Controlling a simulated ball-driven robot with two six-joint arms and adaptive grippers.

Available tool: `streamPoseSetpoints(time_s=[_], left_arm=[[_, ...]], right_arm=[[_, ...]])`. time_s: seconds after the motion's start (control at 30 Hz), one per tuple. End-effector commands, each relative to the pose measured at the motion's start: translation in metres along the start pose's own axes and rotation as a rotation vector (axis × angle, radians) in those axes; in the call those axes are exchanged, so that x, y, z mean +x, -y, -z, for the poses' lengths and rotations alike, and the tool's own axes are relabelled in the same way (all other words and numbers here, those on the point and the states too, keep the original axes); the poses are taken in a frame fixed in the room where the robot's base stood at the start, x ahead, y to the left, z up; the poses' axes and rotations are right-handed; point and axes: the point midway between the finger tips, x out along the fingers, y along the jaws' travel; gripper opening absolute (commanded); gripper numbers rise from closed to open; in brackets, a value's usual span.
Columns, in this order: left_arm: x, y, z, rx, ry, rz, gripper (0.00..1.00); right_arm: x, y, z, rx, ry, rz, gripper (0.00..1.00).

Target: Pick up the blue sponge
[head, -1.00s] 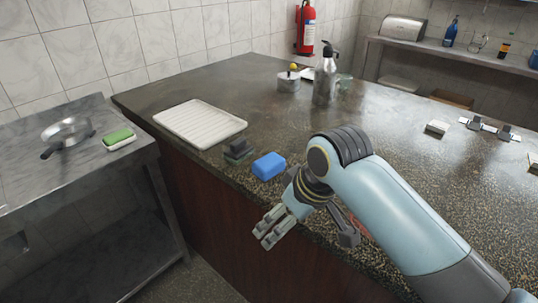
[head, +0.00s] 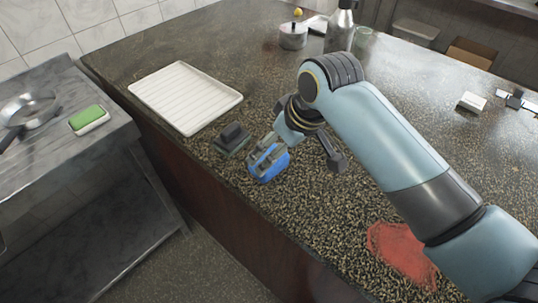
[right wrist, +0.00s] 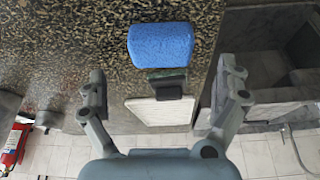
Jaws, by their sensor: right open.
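The blue sponge (head: 270,170) lies on the speckled counter near its front edge, partly covered by my right gripper in the head view. My right gripper (head: 262,163) is above the sponge, its fingers over it. In the right wrist view the sponge (right wrist: 160,44) shows whole, ahead of and between the two spread fingers of the right gripper (right wrist: 165,80). The gripper is open and holds nothing. I cannot tell whether a finger touches the sponge. My left gripper is not in view.
A dark scrubber block (head: 231,139) sits just left of the sponge, with a white ribbed tray (head: 186,97) beyond it. A green sponge (head: 88,118) lies on the steel side table. A red cloth (head: 400,252) lies at the right front. A metal bottle (head: 340,28) stands behind.

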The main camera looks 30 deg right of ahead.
Motion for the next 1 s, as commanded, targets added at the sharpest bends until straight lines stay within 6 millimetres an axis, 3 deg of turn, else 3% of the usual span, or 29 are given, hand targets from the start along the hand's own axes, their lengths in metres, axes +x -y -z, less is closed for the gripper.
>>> streamPoseSetpoints(time_s=[0.2, 0.53, 0.83, 1.0], left_arm=[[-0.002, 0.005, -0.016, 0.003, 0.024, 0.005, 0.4], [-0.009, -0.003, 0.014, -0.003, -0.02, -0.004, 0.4], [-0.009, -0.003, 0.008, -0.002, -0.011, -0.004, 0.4], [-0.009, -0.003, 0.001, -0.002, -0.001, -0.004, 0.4]], right_arm=[[0.02, 0.0, 0.002, 0.0, -0.001, -0.001, 1.0], [0.063, 0.003, 0.005, 0.0, 0.0, -0.001, 1.0], [0.07, 0.002, 0.005, 0.0, -0.002, -0.002, 1.0], [0.069, 0.002, 0.005, 0.0, -0.002, -0.002, 0.79]])
